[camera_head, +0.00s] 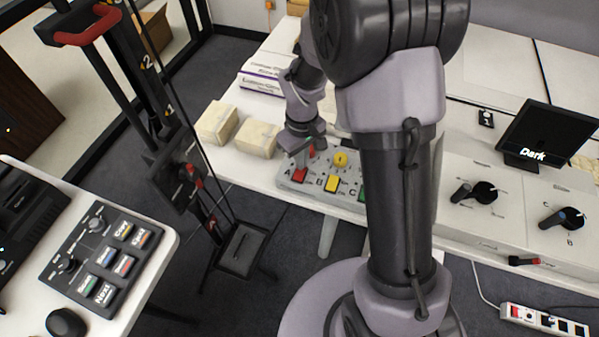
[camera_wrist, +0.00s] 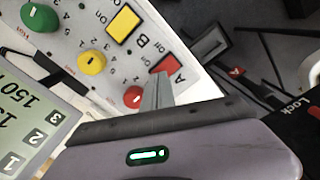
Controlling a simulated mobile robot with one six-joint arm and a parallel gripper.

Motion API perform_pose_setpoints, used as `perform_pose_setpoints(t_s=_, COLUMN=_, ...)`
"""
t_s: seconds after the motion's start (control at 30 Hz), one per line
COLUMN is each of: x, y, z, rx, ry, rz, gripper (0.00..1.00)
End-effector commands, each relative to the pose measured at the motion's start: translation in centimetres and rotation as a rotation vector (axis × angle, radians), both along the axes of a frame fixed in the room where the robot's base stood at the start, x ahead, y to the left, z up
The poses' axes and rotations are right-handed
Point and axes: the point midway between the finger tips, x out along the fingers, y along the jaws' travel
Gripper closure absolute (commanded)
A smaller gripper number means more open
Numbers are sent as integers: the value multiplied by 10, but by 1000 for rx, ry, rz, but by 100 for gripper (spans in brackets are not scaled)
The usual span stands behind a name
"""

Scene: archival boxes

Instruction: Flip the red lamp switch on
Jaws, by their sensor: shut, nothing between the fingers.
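The grey control panel (camera_head: 290,186) lies on the white bench, with squares lettered A, B and C. At A are a red square (camera_head: 299,175) and a round red knob (camera_head: 311,152). The wrist view shows the red square (camera_wrist: 166,66) and the red knob (camera_wrist: 133,97) too. My gripper (camera_head: 300,160) is shut and empty, over the panel at column A. In the wrist view its fingertips (camera_wrist: 158,80) lie between red square and red knob; I cannot tell if they touch. Which part is the red lamp switch is unclear.
A yellow square (camera_head: 332,183) and yellow knob (camera_head: 340,159) stand beside column A. My arm hides part of the panel's right side. Two pale blocks (camera_head: 216,122) lie left of the panel. A dark screen (camera_head: 548,137) reading "Dark" stands at right.

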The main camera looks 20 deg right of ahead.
Motion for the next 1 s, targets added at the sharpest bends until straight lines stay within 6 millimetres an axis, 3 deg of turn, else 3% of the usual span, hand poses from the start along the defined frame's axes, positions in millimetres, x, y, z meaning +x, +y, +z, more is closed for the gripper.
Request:
perform_pose_setpoints(t_s=0.77, x=0, y=0, z=-12, rx=0, ry=0, rz=0, gripper=100)
perform_pose_setpoints(t_s=1.0, x=0, y=0, z=4, rx=0, ry=0, rz=0, gripper=100)
